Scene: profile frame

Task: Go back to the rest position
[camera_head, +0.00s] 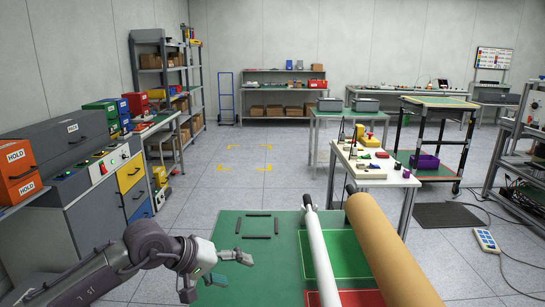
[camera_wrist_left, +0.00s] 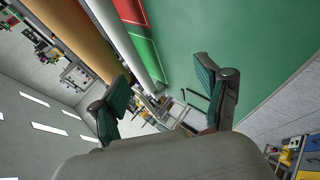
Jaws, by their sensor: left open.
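The profile frame shows in the head view as several dark bars laid out as a square (camera_head: 238,226) on the green work table (camera_head: 218,222). The bars look close together at the corners; I cannot tell whether they are joined. My left gripper (camera_head: 238,268) is open at the near left of the table, nearer to me than the square and apart from it. Its two green-padded fingers stand wide apart in the wrist view (camera_wrist_left: 160,78), with nothing held between them. My right gripper is in neither view.
A white roll (camera_head: 318,250) and a brown roll (camera_head: 388,250) extend along the table's right part, over green and red panels. A grey cabinet (camera_head: 85,225) with coloured drawers stands at the left. A cluttered white table (camera_head: 385,181) stands beyond. Open floor (camera_head: 240,185) lies behind the work table.

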